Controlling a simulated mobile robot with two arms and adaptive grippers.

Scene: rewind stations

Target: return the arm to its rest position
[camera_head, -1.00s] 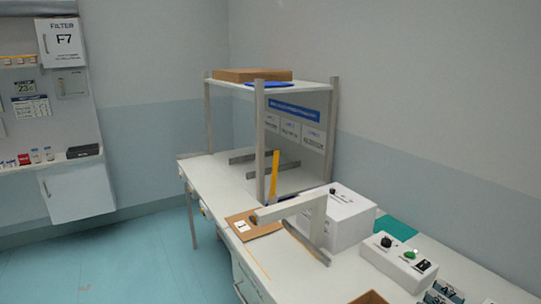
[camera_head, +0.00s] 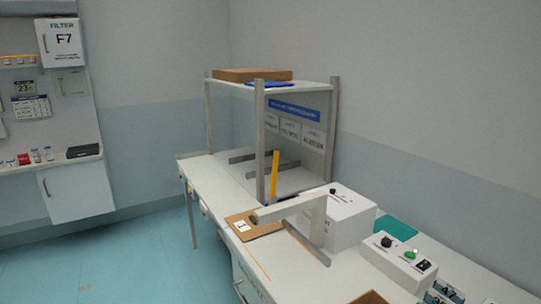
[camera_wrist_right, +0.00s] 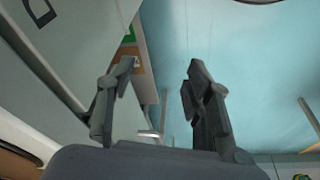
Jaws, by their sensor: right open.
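My right gripper (camera_wrist_right: 160,85) shows in the right wrist view with its two dark fingers spread apart and nothing between them. Blue floor and the side of a pale surface lie beyond the fingers. Neither of my grippers shows in the head view, and my left gripper is in no view.
A white workbench (camera_head: 262,262) runs along the right wall, with a shelf frame (camera_head: 260,140), a white box (camera_head: 345,222) and a control box (camera_head: 398,262) with knobs and a green button. A cabinet (camera_head: 78,192) hangs at the left. The floor (camera_head: 120,262) between is clear.

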